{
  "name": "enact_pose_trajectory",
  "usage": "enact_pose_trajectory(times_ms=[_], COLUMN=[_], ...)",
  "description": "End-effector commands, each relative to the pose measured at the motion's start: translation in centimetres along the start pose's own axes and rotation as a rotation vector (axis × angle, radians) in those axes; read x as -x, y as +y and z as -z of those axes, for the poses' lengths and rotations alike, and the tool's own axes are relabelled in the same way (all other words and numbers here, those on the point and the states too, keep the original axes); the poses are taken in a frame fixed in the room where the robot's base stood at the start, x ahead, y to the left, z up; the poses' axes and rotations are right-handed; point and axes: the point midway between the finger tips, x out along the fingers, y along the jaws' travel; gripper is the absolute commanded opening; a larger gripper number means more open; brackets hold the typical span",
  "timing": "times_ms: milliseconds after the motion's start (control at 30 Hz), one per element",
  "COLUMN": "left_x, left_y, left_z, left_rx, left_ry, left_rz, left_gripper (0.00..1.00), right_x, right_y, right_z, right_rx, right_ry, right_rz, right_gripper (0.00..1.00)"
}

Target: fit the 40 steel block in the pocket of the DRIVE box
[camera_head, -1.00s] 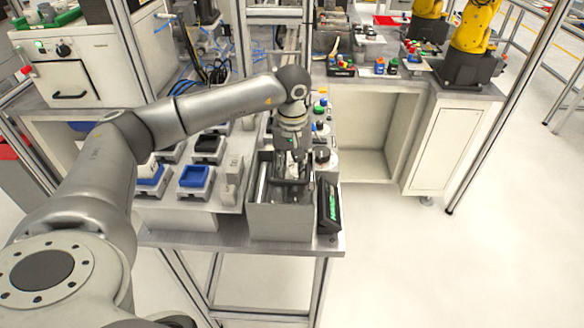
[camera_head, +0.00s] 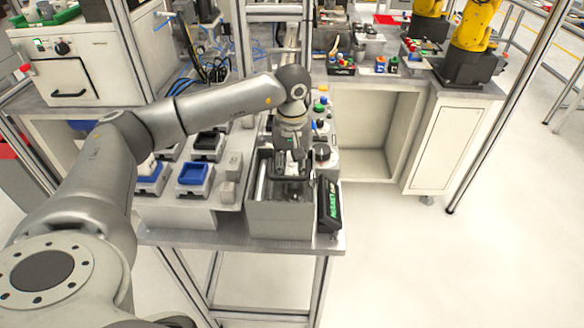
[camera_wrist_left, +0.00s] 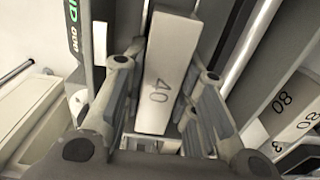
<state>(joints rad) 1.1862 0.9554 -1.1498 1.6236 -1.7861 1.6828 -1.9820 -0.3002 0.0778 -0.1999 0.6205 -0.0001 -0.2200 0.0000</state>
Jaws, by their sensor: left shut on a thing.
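My left gripper (camera_wrist_left: 165,78) is shut on a pale steel block marked 40 (camera_wrist_left: 178,50), seen between its two fingers in the left wrist view. In the head view, my left gripper (camera_head: 288,180) reaches down into an open grey bin (camera_head: 281,222) at the front of the table. The block is hard to make out there. I cannot read the word DRIVE on anything, so I cannot tell which thing is the DRIVE box. My right gripper is not in view.
A black device with green lettering (camera_head: 329,207) stands against the bin's right side. Blue (camera_head: 194,174) and black (camera_head: 207,141) trays on pale bases and small grey blocks (camera_head: 227,191) stand left.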

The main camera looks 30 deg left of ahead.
Motion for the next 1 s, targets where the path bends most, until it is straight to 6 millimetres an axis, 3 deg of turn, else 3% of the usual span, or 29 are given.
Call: enact_pose_trajectory(times_ms=[867, 900, 1000], left_x=[-0.31, -0.31, -0.34], left_y=[0.07, 0.07, 0.06], left_z=[0.05, 0.04, 0.03], left_rx=[0.000, 0.000, 0.000], left_ry=[0.002, 0.002, 0.002], left_rz=[-0.002, -0.002, -0.002], left_gripper=[0.00, 0.32, 0.44], right_x=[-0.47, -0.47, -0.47], right_y=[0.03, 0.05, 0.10], right_z=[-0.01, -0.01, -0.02], right_rx=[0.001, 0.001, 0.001], right_ry=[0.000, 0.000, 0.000], right_rz=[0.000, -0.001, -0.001], right_gripper=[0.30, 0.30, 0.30])
